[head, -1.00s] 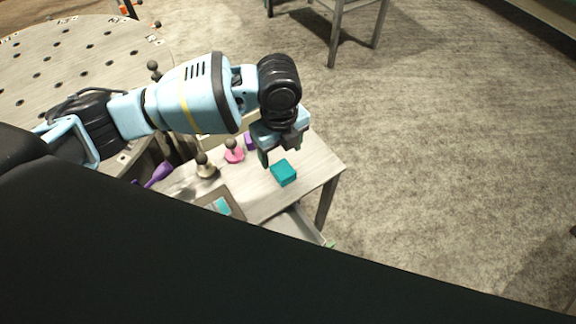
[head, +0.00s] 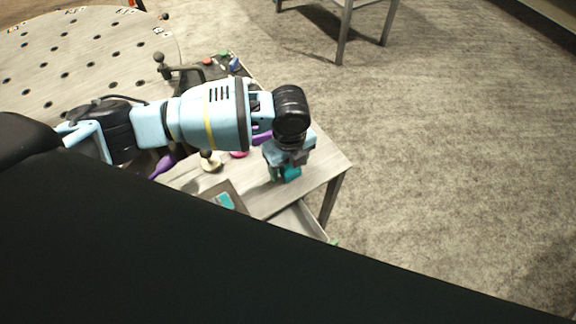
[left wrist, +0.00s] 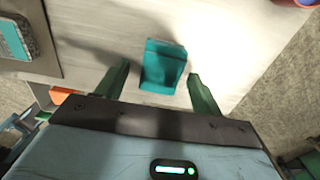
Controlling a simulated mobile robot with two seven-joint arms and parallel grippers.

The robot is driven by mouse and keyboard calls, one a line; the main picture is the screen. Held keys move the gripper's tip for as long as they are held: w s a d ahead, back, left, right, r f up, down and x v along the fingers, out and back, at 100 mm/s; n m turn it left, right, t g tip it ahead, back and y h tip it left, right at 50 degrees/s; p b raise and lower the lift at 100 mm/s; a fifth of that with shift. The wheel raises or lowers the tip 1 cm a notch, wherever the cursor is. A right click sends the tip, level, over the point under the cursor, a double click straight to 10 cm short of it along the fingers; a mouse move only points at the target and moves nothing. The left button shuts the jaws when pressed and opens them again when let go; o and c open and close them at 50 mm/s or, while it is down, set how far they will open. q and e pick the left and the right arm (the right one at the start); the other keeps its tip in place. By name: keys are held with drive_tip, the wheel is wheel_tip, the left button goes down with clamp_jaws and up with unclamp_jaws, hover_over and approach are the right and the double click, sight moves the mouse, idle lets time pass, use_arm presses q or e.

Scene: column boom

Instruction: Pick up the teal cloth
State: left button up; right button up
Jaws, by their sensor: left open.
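The teal cloth (head: 292,173) is a small folded block on the wooden table (head: 320,172), near its right end. It also shows in the left wrist view (left wrist: 163,66), in front of the jaws and between the lines of the two fingers. My left gripper (head: 283,176) is over the cloth and hides part of it in the head view. In the left wrist view its green fingers (left wrist: 158,88) are open, one to each side of the cloth's near end. I cannot tell whether they touch it. My right gripper is not in view.
A beige-based knobbed object (head: 211,163), a pink one (head: 239,154) and a purple item (head: 162,166) are left of the gripper. A framed tray with a teal item (head: 226,200) is nearer. A drawer (head: 303,221) stands open below the table edge. Carpet lies right.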

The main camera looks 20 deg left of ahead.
sight(289, 166)
use_arm(q)
drive_tip(key=c, duration=1.1)
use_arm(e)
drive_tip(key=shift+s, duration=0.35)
use_arm(q)
drive_tip(key=shift+o, duration=0.2)
drive_tip(key=shift+r, duration=0.15)
